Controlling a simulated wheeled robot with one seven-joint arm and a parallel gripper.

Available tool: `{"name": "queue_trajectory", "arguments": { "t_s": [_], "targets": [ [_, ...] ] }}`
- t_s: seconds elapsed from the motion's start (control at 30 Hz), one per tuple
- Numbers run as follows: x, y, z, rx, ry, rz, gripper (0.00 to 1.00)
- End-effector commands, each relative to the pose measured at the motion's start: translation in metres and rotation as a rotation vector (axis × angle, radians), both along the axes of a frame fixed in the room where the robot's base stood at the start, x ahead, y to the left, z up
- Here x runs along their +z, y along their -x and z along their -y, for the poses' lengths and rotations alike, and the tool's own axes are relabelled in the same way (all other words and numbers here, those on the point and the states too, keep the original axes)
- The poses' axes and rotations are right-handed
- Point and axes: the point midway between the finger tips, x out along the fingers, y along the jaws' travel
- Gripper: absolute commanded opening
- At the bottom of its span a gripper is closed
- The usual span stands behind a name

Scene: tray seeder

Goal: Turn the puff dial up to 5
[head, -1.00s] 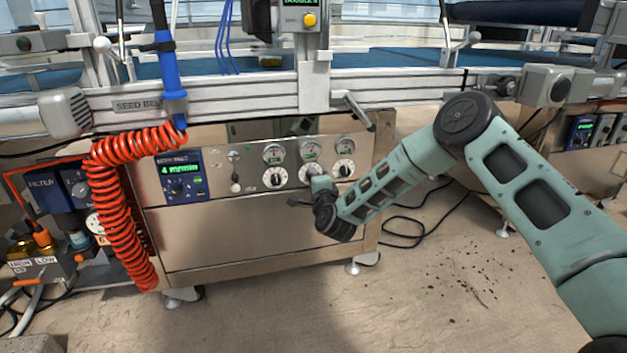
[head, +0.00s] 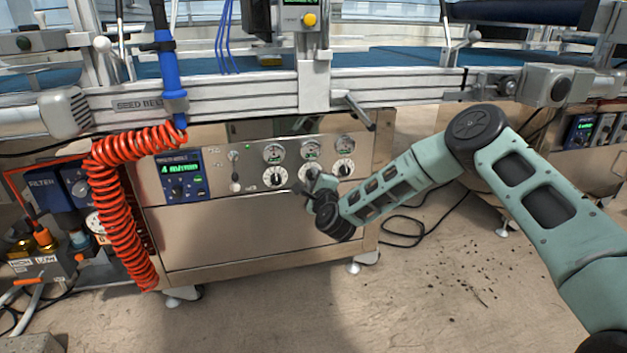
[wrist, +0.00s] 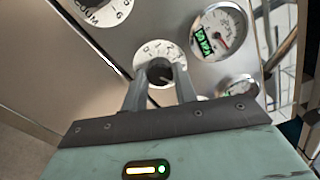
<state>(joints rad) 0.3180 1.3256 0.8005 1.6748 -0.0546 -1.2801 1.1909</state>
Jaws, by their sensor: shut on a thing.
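The middle dial of three on the steel panel has a dark knob (wrist: 159,72) on a white scale plate. My gripper (wrist: 160,88) is shut on this knob, with one finger on each side, in the wrist view. In the head view my gripper (head: 310,182) is at the panel and largely covers the middle dial (head: 312,171). The dial's name is hidden, so I cannot confirm that it is the puff dial.
A dial marked VACUUM (wrist: 103,8) is at the upper left in the wrist view. A gauge with a green display (wrist: 218,34) is close beside the held dial. The right dial (head: 343,168) is close by. A red coiled hose (head: 118,215) hangs at the left.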

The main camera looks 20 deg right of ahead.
Motion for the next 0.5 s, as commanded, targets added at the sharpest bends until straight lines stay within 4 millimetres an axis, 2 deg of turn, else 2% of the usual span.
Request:
{"name": "queue_trajectory", "arguments": {
  "t_s": [0.2,0.23,0.3,0.5],
  "targets": [
    [-0.0019,0.0011,-0.0009,0.003,0.001,-0.004,0.06],
    [-0.0019,0.0011,-0.0010,0.003,0.001,-0.004,0.34],
    [-0.0018,0.0010,-0.0009,0.002,0.001,-0.003,0.50],
    [-0.0009,0.0005,-0.0005,0.002,0.002,-0.001,0.50]
  ]
}}
